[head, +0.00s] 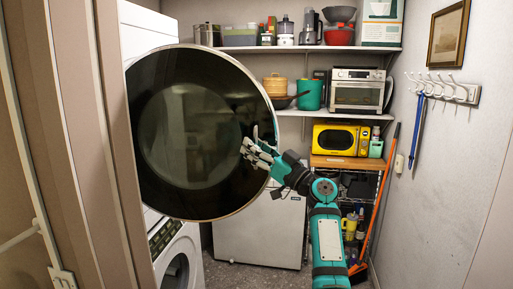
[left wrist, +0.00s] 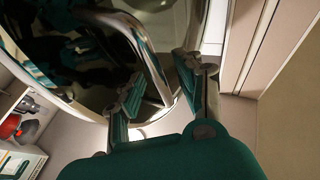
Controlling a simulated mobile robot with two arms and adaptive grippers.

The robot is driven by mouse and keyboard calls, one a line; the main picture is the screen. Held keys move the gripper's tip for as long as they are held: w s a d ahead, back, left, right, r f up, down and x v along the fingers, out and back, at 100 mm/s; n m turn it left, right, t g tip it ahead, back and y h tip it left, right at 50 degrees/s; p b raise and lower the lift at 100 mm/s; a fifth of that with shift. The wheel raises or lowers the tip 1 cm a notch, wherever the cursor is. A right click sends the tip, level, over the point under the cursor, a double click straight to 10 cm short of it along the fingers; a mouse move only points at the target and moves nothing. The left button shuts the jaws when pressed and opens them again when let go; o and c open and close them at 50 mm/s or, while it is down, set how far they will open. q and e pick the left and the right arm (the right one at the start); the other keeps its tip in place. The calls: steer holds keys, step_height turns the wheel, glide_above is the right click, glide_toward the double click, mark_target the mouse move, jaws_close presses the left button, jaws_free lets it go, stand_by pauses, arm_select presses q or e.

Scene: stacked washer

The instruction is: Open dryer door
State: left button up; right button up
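The dryer door (head: 185,150) is a large round dark glass disc with a thin pale rim. In the head view it stands swung out from the upper machine of the white stack, almost face-on to me. My left gripper (head: 258,150) is at the right edge of the door, with its fingers overlapping the glass in the picture. In the left wrist view my left gripper (left wrist: 160,88) has its fingers apart, with the dark glass and a curved chrome strip (left wrist: 147,55) beyond them. I cannot tell whether the fingers touch the door. My right gripper is not in view.
The washer (head: 180,265) is below at the left. Behind stand a white cabinet (head: 262,232) and shelves with a yellow microwave (head: 335,139) and a toaster oven (head: 357,92). An orange-handled broom (head: 383,195) leans by the right wall. The floor patch (head: 245,275) is clear.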

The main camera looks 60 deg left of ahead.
arm_select(q)
steer(key=v, duration=1.2)
steer(key=shift+w, duration=0.15)
